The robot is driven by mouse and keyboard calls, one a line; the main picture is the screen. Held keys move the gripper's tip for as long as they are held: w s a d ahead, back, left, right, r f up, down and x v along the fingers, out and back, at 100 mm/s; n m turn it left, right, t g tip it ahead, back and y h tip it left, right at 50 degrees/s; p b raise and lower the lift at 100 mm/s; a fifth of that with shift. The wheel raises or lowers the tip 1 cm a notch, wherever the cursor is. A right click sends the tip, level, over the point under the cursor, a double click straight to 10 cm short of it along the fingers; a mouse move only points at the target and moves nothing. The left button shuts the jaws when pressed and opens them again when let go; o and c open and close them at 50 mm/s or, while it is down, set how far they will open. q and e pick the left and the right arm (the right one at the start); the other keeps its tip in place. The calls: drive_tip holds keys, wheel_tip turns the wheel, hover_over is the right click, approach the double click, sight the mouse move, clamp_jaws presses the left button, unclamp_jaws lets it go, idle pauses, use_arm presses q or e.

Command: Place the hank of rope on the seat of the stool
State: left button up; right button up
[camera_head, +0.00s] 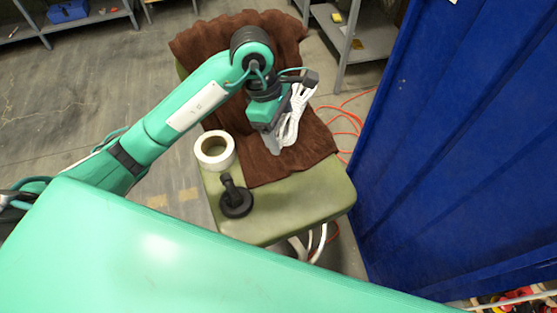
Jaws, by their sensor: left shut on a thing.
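The stool's green padded seat (292,206) is in the middle of the head view, with a brown cloth (313,157) draped over its back part. The hank of rope (297,116) is white and looped. My left gripper (273,143) points down over the brown cloth and is shut on the hank, which hangs along its right side. I cannot tell whether the hank touches the cloth. The fingertips are partly hidden by the gripper body. My right gripper is not in view.
A white tape roll (215,151) and a black plunger-like tool (236,198) sit on the left part of the seat. A tall blue panel (460,130) stands close on the right. Shelves (367,38) and orange cable (349,122) lie behind. The seat's front right is bare.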

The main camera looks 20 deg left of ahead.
use_arm(q)
hover_over(282, 181)
wheel_tip(282, 181, down, 6)
drive_tip(key=f, duration=0.2)
drive_tip(key=f+p, duration=0.1)
drive_tip(key=f, duration=0.1)
drive_tip(key=f+p, duration=0.1)
drive_tip(key=f, duration=0.2)
drive_tip(key=shift+w+a, duration=0.15)
drive_tip(key=shift+a, duration=0.2)
wheel_tip(282, 181, down, 2)
wheel_tip(282, 181, down, 3)
drive_tip(key=shift+f+p, duration=0.15)
drive_tip(key=shift+p, duration=0.2)
drive_tip(key=shift+f, duration=0.1)
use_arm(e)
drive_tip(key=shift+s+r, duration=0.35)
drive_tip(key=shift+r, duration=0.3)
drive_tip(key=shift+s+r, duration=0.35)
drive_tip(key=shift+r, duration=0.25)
use_arm(q)
drive_tip(key=shift+f+b, duration=0.45)
drive_tip(key=shift+b, duration=0.05)
drive_tip(key=o, duration=1.2)
drive_tip(key=shift+f, duration=0.1)
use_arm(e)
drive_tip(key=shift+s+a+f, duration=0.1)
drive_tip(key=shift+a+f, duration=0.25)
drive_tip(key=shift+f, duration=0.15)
